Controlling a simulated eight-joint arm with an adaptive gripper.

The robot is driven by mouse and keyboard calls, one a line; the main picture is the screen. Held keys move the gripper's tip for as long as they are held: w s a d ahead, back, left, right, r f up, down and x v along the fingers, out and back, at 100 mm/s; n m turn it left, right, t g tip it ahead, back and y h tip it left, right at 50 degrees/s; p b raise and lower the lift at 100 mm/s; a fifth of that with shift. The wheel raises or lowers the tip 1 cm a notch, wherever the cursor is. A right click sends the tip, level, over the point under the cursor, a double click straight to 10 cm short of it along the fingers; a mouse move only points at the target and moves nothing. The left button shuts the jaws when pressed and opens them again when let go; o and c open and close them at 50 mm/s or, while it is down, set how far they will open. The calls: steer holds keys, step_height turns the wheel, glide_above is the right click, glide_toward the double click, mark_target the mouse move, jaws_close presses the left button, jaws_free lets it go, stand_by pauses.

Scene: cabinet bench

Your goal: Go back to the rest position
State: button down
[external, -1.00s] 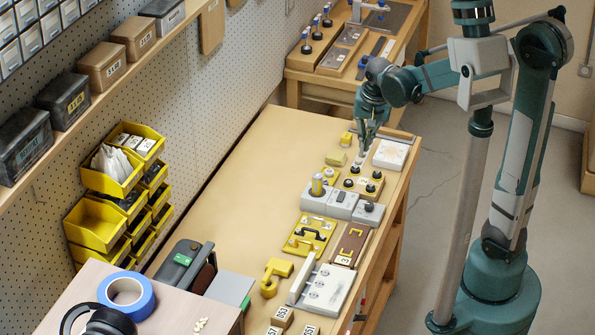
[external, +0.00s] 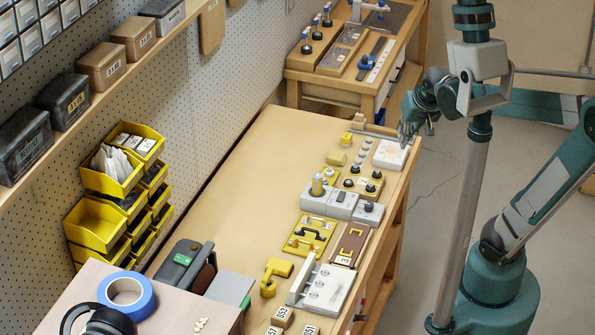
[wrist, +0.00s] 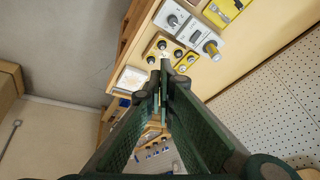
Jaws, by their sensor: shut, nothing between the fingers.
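My gripper (external: 404,136) is at the far right edge of the bench in the external view, by the white block (external: 391,154). In the wrist view my gripper (wrist: 160,92) has its two green fingers close together at the tips, shut and empty. The cabinet bench (external: 255,190) lies to the left of my arm. The yellow panel with black knobs (external: 359,182) stands on the bench, in front of and left of the gripper. It also shows beyond the fingertips in the wrist view (wrist: 160,55).
Grey control boxes (external: 341,204), yellow handle plates (external: 309,235) and a brown plate (external: 350,244) line the bench's right side. Yellow bins (external: 98,222) stand by the pegboard. A second bench (external: 300,90) is at the back. The bench's middle is clear.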

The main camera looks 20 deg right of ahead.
steer(key=s+d+n+t, duration=0.2)
steer(key=s+d, duration=0.2)
steer(key=s, duration=0.3)
steer(key=shift+d+r+n+b, duration=0.15)
steer(key=shift+d+n+b, duration=0.25)
steer(key=shift+b, duration=0.05)
steer(key=shift+s, duration=0.1)
stand_by(1.4)
step_height(320, 180, down, 16)
steer(key=b, duration=1.6)
steer(key=shift+r, duration=0.1)
stand_by(0.9)
